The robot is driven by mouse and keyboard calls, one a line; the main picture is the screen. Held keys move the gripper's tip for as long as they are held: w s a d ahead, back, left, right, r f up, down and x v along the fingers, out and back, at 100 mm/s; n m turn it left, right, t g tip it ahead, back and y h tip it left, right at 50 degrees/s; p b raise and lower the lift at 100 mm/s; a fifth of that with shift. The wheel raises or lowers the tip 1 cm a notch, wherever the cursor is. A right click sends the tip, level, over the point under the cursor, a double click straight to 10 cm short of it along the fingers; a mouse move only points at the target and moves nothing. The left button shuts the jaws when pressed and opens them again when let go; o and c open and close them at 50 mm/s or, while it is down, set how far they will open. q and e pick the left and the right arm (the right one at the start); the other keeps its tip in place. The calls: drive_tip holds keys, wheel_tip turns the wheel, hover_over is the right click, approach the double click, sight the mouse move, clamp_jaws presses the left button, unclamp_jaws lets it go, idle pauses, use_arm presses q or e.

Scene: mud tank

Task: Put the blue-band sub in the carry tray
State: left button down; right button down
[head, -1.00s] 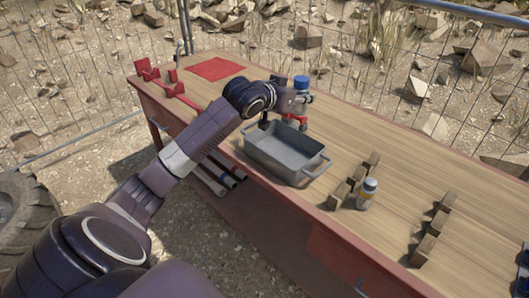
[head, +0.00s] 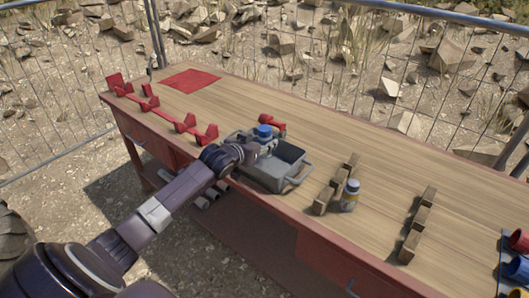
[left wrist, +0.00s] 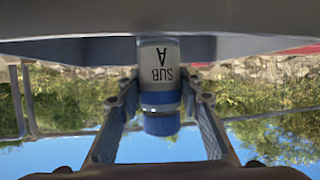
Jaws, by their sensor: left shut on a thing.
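The blue-band sub (head: 265,133) is a small bottle with a blue cap. In the left wrist view it appears upside down, with a blue band and a "SUB A" label (left wrist: 160,70). My left gripper (head: 257,146) is shut on it, with a finger on each side of it in the left wrist view (left wrist: 160,105). The grey carry tray (head: 290,172) stands on the bench, and the sub is at its left end. The tray's near wall (left wrist: 60,25) hides the sub's lower part, so I cannot tell whether it touches the tray floor. My right gripper is out of view.
A yellow-banded bottle (head: 349,195) stands beside wooden blocks (head: 325,200). More blocks (head: 415,230) lie further right. A red piece (head: 275,122) is behind the tray. Red brackets (head: 150,103) line the left edge near a red mat (head: 192,79).

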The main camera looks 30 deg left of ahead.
use_arm(q)
drive_tip(key=shift+f, duration=2.15)
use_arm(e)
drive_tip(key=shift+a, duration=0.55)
use_arm(q)
drive_tip(key=shift+f, duration=0.1)
drive_tip(key=c, duration=1.4)
unclamp_jaws()
drive_tip(key=shift+f, duration=0.1)
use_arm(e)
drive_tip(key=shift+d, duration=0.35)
